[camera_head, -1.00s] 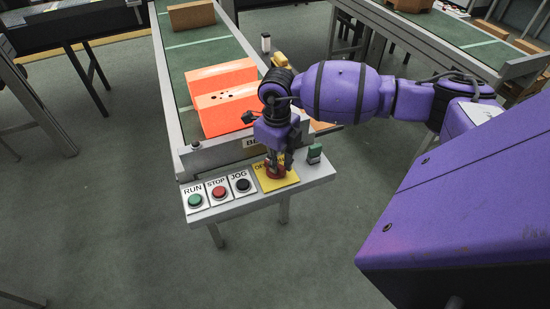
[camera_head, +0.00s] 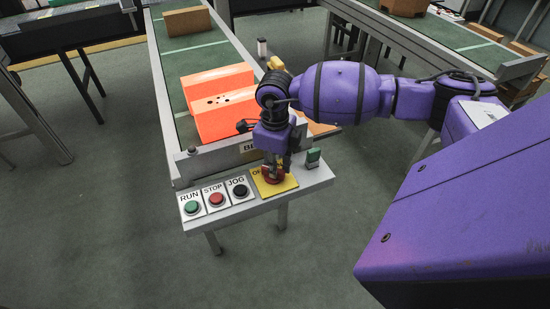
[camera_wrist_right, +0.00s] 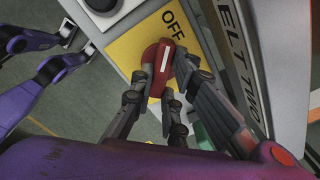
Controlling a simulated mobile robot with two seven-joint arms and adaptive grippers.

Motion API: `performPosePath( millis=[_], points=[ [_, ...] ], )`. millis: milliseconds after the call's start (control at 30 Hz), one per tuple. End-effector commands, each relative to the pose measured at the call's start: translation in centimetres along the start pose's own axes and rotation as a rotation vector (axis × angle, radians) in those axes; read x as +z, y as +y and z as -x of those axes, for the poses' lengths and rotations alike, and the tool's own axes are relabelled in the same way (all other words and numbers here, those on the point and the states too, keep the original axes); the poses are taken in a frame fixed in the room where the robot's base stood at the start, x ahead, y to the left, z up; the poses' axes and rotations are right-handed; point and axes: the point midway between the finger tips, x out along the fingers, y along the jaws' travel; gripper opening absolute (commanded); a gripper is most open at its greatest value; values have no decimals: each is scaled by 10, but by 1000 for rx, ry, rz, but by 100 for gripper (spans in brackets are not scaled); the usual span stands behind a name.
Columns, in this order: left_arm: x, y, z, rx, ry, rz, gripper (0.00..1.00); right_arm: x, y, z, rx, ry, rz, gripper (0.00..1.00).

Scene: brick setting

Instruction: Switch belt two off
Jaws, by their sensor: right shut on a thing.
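The control shelf (camera_head: 263,202) at the end of the belt carries a yellow plate (camera_head: 288,184) with a red rotary knob (camera_head: 272,179). In the right wrist view the knob (camera_wrist_right: 152,66) has a white line on its handle, lying near the "OFF" mark on the yellow plate (camera_wrist_right: 122,46). The belt frame (camera_wrist_right: 241,50) reads "BELT TWO" there. My right gripper (camera_head: 272,172) points down over the plate. In the right wrist view its fingers (camera_wrist_right: 153,98) are shut on the red knob. My left gripper is not in view.
RUN (camera_head: 192,208), STOP (camera_head: 216,199) and JOG (camera_head: 240,190) buttons sit left of the plate. A small green switch (camera_head: 313,156) stands to its right. Orange brick blocks (camera_head: 222,100) and a brown brick (camera_head: 187,21) lie on the belt (camera_head: 200,57).

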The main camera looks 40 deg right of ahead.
Motion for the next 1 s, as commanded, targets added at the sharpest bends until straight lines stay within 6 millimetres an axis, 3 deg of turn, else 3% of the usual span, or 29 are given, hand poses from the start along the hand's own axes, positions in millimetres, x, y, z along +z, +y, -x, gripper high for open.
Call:
performPosePath(
  millis=[33, 167, 567, 1000],
  points=[
    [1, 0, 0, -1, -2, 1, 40, 0, 1, -1, 1, 1, 3, 17],
    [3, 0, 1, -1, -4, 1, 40, 0, 0, -1, 1, 1, 2, 33],
    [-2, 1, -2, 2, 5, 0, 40, 1, 0, 7, -1, -2, 1, 33],
    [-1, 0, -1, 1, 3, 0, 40, 0, 0, 92, -2, -2, 2, 33]
  ],
)
